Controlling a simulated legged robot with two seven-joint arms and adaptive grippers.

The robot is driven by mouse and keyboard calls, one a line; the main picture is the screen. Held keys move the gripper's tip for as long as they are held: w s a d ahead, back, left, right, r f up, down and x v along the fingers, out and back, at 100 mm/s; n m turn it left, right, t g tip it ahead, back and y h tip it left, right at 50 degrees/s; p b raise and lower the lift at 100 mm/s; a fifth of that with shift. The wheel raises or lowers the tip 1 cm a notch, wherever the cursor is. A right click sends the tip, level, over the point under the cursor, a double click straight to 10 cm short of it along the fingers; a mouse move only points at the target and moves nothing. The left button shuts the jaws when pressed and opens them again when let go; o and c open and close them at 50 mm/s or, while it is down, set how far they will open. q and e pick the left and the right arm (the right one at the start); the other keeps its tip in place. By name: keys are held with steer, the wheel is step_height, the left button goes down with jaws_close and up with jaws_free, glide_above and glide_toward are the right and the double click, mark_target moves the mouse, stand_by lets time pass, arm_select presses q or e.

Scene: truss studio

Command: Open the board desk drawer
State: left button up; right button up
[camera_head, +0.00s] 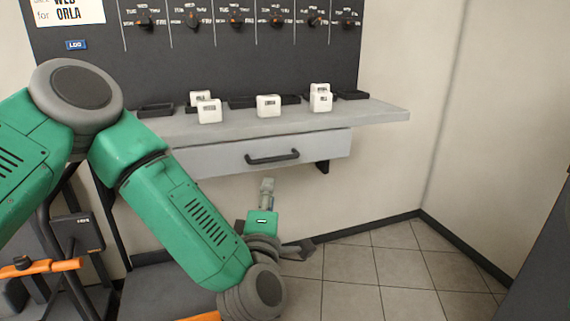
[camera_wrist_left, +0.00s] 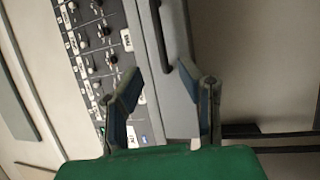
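The grey board desk (camera_head: 380,113) stands against the wall under the dark board. Its drawer (camera_head: 220,160) sits under the top and looks shut. A black bar handle (camera_head: 273,157) is on the drawer front. My left gripper (camera_head: 267,184) is just below the handle, pointing up toward the drawer, and looks apart from it. In the left wrist view the two fingers (camera_wrist_left: 158,72) are spread with nothing between them held. The drawer front (camera_wrist_left: 176,105) lies beyond them, and the dark handle (camera_wrist_left: 188,72) is near the right fingertip. My right gripper is not in view.
White blocks (camera_head: 268,106) and black trays (camera_head: 155,110) stand on the desk top. The dark board (camera_head: 235,60) with knobs rises behind. Tiled floor (camera_head: 390,265) is clear at the right.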

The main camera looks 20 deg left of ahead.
mark_target(273, 161)
arm_select(q)
steer(key=x, duration=0.6)
steer(key=b+x, duration=0.1)
steer(key=x, duration=0.5)
steer(key=shift+w+a+b, duration=0.2)
steer(key=shift+a+b, duration=0.05)
steer(key=shift+b, duration=0.05)
steer(key=shift+w+d, duration=0.1)
jaws_close()
